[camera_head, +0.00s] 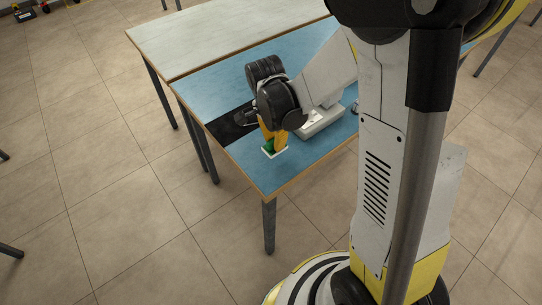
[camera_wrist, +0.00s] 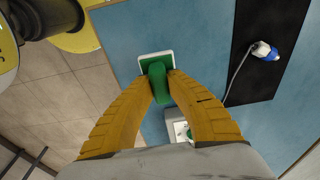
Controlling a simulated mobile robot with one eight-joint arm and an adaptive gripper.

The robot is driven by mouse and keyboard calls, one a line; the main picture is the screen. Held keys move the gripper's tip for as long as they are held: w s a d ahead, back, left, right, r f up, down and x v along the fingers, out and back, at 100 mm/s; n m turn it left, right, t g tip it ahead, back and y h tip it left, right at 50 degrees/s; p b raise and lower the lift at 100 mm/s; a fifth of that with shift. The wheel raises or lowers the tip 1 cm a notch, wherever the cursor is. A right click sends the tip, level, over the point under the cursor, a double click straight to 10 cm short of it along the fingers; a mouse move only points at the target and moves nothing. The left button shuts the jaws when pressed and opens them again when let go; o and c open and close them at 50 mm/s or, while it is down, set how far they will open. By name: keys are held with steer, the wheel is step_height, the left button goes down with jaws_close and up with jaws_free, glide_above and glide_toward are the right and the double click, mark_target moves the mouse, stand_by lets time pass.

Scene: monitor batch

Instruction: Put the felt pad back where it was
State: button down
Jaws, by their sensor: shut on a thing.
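The green felt pad (camera_wrist: 158,70) is between the yellow fingertips of my gripper (camera_wrist: 161,80) in the wrist view. My gripper is shut on it. In the head view, only a bit of the green pad (camera_head: 268,146) shows beside my gripper (camera_head: 272,145). A small white-rimmed square holder (camera_wrist: 142,64) with green inside lies right by the pad on the blue table. It also shows in the head view (camera_head: 284,153), under the fingertips. I cannot tell whether the pad touches it, and the fingers hide part of both.
The blue tabletop (camera_head: 210,85) has a black mat (camera_wrist: 285,30) with a blue-and-white item (camera_wrist: 264,51) and its cable. A white device (camera_head: 322,120) stands close to my gripper. The table's corner and front edge are near the holder. A pale table (camera_head: 220,38) adjoins behind.

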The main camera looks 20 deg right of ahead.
mark_target(271, 153)
steer(key=shift+s+a+f, duration=0.1)
steer(key=shift+a+f, duration=0.35)
steer(key=shift+a, duration=0.15)
step_height(271, 153, down, 4)
steer(key=shift+b, duration=1.2)
steer(key=shift+r, duration=0.15)
steer(key=c, duration=1.8)
jaws_free()
steer(key=shift+f, duration=0.2)
steer(key=o, duration=0.4)
steer(key=shift+c, duration=0.2)
